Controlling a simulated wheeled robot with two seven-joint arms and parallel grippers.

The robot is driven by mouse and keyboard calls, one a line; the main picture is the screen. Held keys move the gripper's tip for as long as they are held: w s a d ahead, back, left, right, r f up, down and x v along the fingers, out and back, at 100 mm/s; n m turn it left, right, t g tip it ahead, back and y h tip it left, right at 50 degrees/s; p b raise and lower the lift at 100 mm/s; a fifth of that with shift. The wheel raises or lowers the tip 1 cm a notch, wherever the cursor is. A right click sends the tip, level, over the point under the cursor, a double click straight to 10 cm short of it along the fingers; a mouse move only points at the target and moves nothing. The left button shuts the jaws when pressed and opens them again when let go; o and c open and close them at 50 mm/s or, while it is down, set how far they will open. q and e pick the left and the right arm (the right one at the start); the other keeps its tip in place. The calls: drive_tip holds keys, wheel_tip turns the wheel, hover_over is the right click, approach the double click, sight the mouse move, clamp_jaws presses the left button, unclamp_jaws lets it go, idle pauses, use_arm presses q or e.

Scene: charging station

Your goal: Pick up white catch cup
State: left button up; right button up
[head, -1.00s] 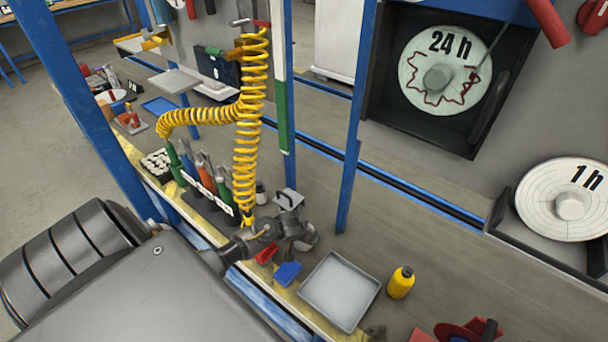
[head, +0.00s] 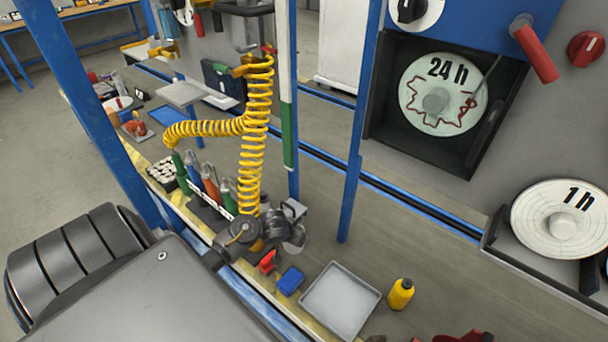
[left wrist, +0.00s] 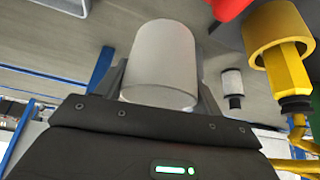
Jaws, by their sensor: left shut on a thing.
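The white catch cup (left wrist: 163,62) fills the middle of the left wrist view, between the two fingers of my left gripper (left wrist: 162,82). The gripper is shut on it, one finger on each side. In the head view my left gripper (head: 290,238) is at the bench's near edge, beside the hanging yellow coil. The cup is small and partly hidden by the gripper there. I cannot tell how far it is above the bench. My right gripper is in neither current view.
A blue block (head: 290,281), a red piece (head: 267,262), a grey tray (head: 318,300) and a yellow bottle (head: 401,294) are near the gripper. The yellow coiled hose (head: 257,130) hangs close by. Blue posts (head: 358,150) stand behind. Bench space behind the tray is clear.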

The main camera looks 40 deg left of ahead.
use_arm(q)
drive_tip(key=s+a+r+p, duration=0.2)
drive_tip(key=s+a+r, duration=0.1)
drive_tip(key=s, duration=0.5)
drive_tip(key=shift+s+a+r, duration=0.3)
drive_tip(key=shift+s+r, duration=0.05)
drive_tip(key=shift+r, duration=0.45)
use_arm(e)
drive_tip(key=r, duration=0.1)
drive_tip(key=d+r, duration=0.1)
drive_tip(key=r, duration=0.1)
drive_tip(key=shift+w+r, duration=0.1)
